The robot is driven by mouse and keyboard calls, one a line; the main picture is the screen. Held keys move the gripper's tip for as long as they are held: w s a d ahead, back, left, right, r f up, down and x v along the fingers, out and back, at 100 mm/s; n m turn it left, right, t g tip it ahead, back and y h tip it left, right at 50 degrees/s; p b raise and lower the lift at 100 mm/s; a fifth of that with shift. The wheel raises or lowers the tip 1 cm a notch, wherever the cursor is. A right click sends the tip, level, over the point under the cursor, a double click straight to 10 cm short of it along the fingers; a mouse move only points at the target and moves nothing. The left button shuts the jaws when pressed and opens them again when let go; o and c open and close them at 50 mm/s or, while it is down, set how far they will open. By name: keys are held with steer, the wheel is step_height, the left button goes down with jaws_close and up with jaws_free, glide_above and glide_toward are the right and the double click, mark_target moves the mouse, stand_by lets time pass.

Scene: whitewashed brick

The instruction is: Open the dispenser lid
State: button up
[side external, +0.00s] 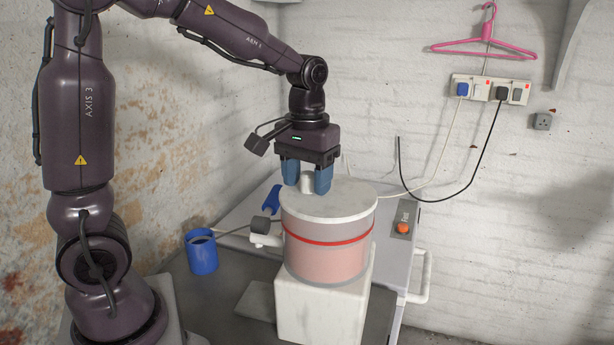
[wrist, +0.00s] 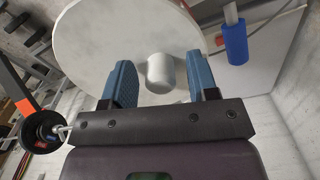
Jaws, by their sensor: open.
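The dispenser (side external: 325,260) is a wide cylinder with a red band, standing on a white block. Its round white lid (side external: 345,200) is flat on top and seated on the body; the lid (wrist: 105,40) also fills the upper part of the wrist view. A short white knob (side external: 307,183) stands up from the lid. My gripper (side external: 307,185) is above the lid with its blue fingers pointing down, open, one on each side of the knob. In the wrist view the knob (wrist: 160,72) sits between the fingers, with a visible gap on both sides.
A blue mug (side external: 201,254) stands left of the dispenser. A panel with an orange button (side external: 403,228) is at its right. A blue-handled item (side external: 272,200) lies behind left. Cables hang from the wall sockets (side external: 490,89) at the back right.

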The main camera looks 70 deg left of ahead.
mark_target(312, 174)
jaws_close()
steer(key=shift+r, duration=0.1)
steer(key=shift+r, duration=0.1)
steer(key=shift+w+d+r+g+y, duration=0.15)
steer(key=shift+w+r+g+y, duration=0.1)
steer(key=shift+r+g+y, duration=0.2)
steer(key=shift+w+d+r+g+y, duration=0.15)
steer(key=shift+w+r+g+y, duration=0.15)
steer(key=shift+r, duration=0.25)
steer(key=r+g+y, duration=0.1)
steer(key=w+d+r+g+y, duration=0.1)
steer(key=shift+w+d+r+g, duration=0.2)
steer(key=shift+r+g, duration=0.15)
steer(key=shift+r, duration=0.05)
steer(key=shift+w+d+r+g+y, duration=0.95)
steer(key=shift+r+g+y, duration=0.2)
steer(key=shift+g, duration=0.15)
jaws_free()
